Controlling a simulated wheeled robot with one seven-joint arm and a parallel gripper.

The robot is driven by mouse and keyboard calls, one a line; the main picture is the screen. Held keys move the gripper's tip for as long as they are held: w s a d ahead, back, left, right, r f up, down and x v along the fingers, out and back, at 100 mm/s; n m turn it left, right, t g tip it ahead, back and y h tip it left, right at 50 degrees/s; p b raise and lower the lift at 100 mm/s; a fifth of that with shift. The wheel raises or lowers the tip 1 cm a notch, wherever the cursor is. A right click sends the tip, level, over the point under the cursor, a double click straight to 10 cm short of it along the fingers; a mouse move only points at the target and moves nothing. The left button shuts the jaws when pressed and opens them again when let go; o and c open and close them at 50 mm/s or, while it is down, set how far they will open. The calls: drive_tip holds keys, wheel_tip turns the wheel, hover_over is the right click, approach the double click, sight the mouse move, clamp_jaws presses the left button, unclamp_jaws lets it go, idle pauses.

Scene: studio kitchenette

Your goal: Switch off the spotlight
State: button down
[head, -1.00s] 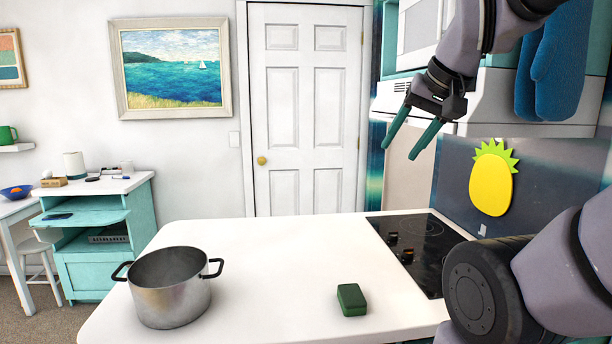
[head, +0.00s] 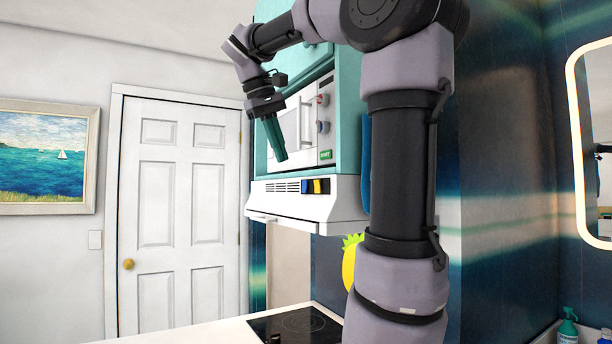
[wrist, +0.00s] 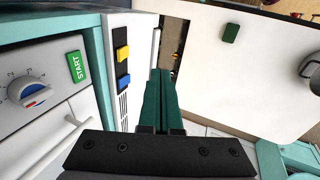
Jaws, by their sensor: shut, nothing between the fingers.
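A white range hood (head: 290,204) hangs under the microwave, with a blue switch (head: 306,186) and a yellow switch (head: 318,186) side by side on a dark panel on its front. The wrist view shows the yellow switch (wrist: 122,53) and the blue switch (wrist: 124,81) left of my fingers. My gripper (head: 279,158) has green fingers, shut and empty, pointing down in front of the microwave and above the hood's switches. In the wrist view my gripper (wrist: 161,72) is apart from both switches. I cannot make out a lit spotlight or which switch belongs to it.
The microwave (head: 290,125) has knobs and a green START button (wrist: 77,66). Below are the cooktop (head: 295,325) and white counter (wrist: 235,75). A green block (wrist: 231,33) and a pot (wrist: 311,72) stand on the counter. A white door (head: 181,225) is at left.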

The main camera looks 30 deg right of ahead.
sight(316, 189)
drive_tip(key=shift+w+r+m+g, duration=0.2)
drive_tip(key=shift+w+r, duration=0.3)
drive_tip(key=shift+r, duration=0.35)
drive_tip(key=shift+w+r+m+g, duration=0.1)
drive_tip(key=shift+w+r+g, duration=0.1)
drive_tip(key=shift+w+r, duration=0.45)
drive_tip(key=shift+s+r, duration=0.15)
drive_tip(key=shift+s, duration=0.05)
drive_tip(key=d+f, duration=0.8)
drive_tip(key=shift+f, duration=0.3)
drive_tip(key=shift+d, duration=0.15)
drive_tip(key=shift+d+r, duration=0.15)
drive_tip(key=shift+d, duration=0.2)
drive_tip(key=shift+a, duration=0.1)
drive_tip(key=shift+r, duration=0.1)
